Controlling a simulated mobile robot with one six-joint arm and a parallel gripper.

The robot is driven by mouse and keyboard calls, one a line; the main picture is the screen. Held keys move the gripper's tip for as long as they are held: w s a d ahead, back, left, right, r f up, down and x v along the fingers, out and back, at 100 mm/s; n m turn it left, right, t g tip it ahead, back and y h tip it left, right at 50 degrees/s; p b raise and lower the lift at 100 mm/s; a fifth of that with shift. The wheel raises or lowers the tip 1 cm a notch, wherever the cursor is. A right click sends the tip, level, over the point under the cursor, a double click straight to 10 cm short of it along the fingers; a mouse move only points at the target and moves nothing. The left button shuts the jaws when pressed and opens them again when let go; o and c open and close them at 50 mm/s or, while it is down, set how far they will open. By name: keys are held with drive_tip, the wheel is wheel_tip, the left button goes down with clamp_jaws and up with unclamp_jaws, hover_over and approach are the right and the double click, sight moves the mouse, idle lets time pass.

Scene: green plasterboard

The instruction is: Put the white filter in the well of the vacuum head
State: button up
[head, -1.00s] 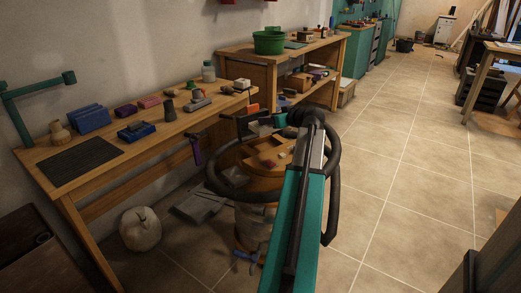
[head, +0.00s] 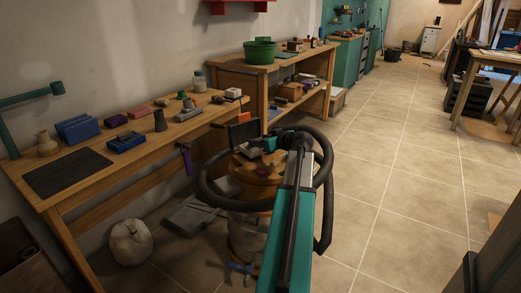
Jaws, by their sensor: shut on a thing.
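My gripper (head: 244,132) is at the end of my teal and black arm, in front of the right end of the near workbench. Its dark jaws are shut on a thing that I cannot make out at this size. I cannot identify the white filter for certain. A small whitish block (head: 233,93) lies at the right end of the near bench. A low grey and white piece with a reddish part (head: 188,114) lies left of it and may be the vacuum head. Its well is too small to see.
A round wooden stand (head: 256,177) with small pieces is below my gripper. A second bench with a green tub (head: 259,51) stands behind.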

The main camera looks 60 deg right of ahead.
sight(261, 149)
drive_tip(key=shift+f+b, duration=0.5)
drive_tip(key=shift+f, duration=1.35)
drive_tip(key=shift+f, duration=0.15)
drive_tip(key=o, duration=1.1)
drive_tip(key=shift+r, duration=0.2)
drive_tip(key=p+v, duration=0.2)
drive_tip(key=v, duration=1)
drive_tip(key=shift+w+a, duration=0.1)
